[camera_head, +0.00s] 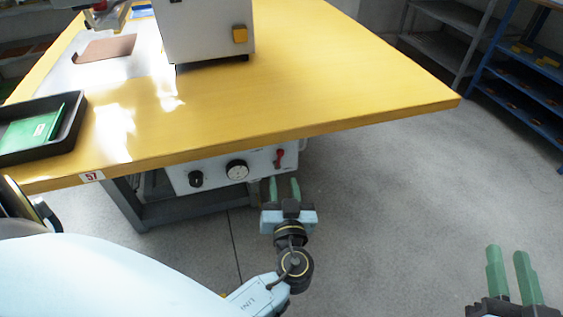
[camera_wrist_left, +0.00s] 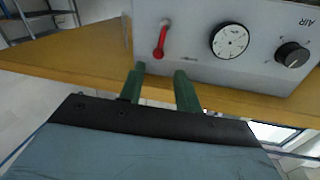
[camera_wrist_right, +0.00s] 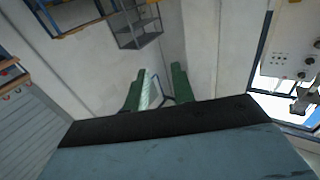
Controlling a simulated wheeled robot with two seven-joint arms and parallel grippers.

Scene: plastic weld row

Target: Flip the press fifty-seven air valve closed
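The press 57 air valve is a small red lever (camera_head: 279,158) on a light grey panel (camera_head: 215,170) under the front edge of the yellow table. In the left wrist view the red lever (camera_wrist_left: 162,40) stands nearly upright, slightly tilted. My left gripper (camera_head: 284,181) is open and empty, just below and in front of the lever. In the left wrist view its green fingertips (camera_wrist_left: 160,71) are apart, with the lever beyond the gap between them; no contact shows. My right gripper (camera_head: 508,252) is open and empty, away at the lower right; it also shows in the right wrist view (camera_wrist_right: 160,72).
The panel also carries a round gauge (camera_head: 237,169) and a black knob (camera_head: 196,179). The yellow table edge (camera_head: 300,131) overhangs the panel. A label reading 57 (camera_head: 92,176) is on that edge. A black tray (camera_head: 70,125) sits on the table. The floor at right is clear.

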